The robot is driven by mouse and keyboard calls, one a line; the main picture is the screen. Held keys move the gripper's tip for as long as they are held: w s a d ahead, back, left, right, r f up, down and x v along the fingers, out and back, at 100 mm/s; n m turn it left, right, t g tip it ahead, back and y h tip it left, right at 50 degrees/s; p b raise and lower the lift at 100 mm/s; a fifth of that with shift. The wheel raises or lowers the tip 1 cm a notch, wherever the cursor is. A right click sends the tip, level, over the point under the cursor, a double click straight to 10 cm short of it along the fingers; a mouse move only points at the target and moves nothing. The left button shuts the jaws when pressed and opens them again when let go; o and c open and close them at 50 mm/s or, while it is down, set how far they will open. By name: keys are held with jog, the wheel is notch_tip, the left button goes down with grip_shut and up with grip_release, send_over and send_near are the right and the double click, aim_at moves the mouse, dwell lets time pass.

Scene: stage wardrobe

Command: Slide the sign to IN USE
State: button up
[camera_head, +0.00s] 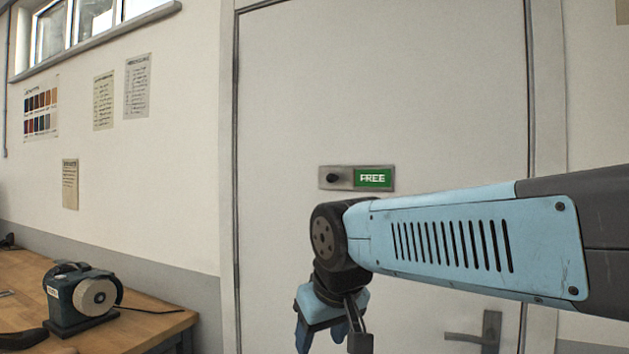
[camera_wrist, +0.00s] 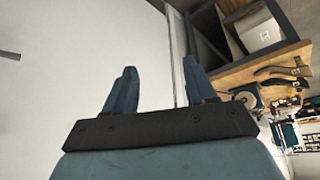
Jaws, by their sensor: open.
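The sign (camera_head: 357,178) is a small metal plate on the white door, with a green panel reading FREE on its right side. A black knob (camera_head: 333,178) sits on the left part of the plate. My gripper (camera_head: 318,336) hangs below the sign, pointing down, apart from the sign and the knob. In the wrist view my gripper (camera_wrist: 158,90) shows two blue fingers spread apart with nothing between them. The sign does not show in the wrist view.
The door (camera_head: 290,120) has a lever handle (camera_head: 487,335) at lower right, partly below my arm. A wooden bench (camera_head: 140,328) with a bench grinder (camera_head: 80,295) stands at left. Papers hang on the left wall. The door face around the sign is clear.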

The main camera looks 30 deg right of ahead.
jog(key=w+d+r+h, duration=0.3)
jog(key=w+d+r, duration=0.2)
jog(key=w+r, duration=0.15)
jog(key=m+h, duration=0.2)
jog(key=h, duration=0.9)
send_near(330, 178)
jog(key=shift+t, duration=0.3)
jog(key=x, duration=1)
jog(key=shift+d+f, duration=0.25)
jog(key=shift+d, duration=0.15)
grip_shut()
